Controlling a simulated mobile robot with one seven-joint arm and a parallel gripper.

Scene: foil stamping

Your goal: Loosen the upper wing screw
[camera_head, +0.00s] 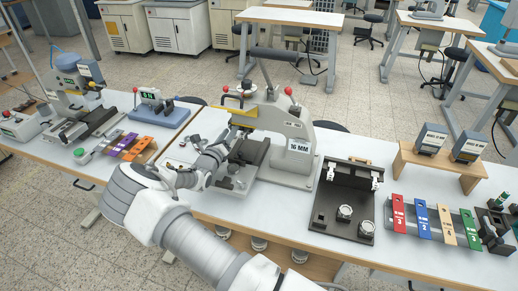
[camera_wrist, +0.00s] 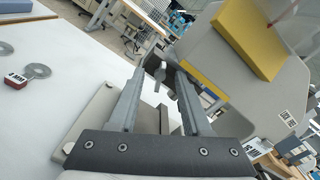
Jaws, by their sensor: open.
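The grey stamping press (camera_head: 298,128) with a "16 MM" label stands on the middle of the bench. My gripper (camera_head: 222,146) is at its left side. In the wrist view the two fingers of my gripper (camera_wrist: 160,88) are apart. A small grey part that looks like a wing screw (camera_wrist: 159,72) shows between the fingertips, in front of the press. I cannot tell whether a finger touches it. In the head view my arm and gripper hide this part, so I cannot make out the upper wing screw there.
A yellow block (camera_wrist: 250,38) is on the press, right of the fingers in the wrist view. Flat washer-like pieces (camera_wrist: 37,71) lie on the white bench. A black fixture (camera_head: 345,203) and coloured plates (camera_head: 421,220) are right of the press. Another press (camera_head: 75,92) stands left.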

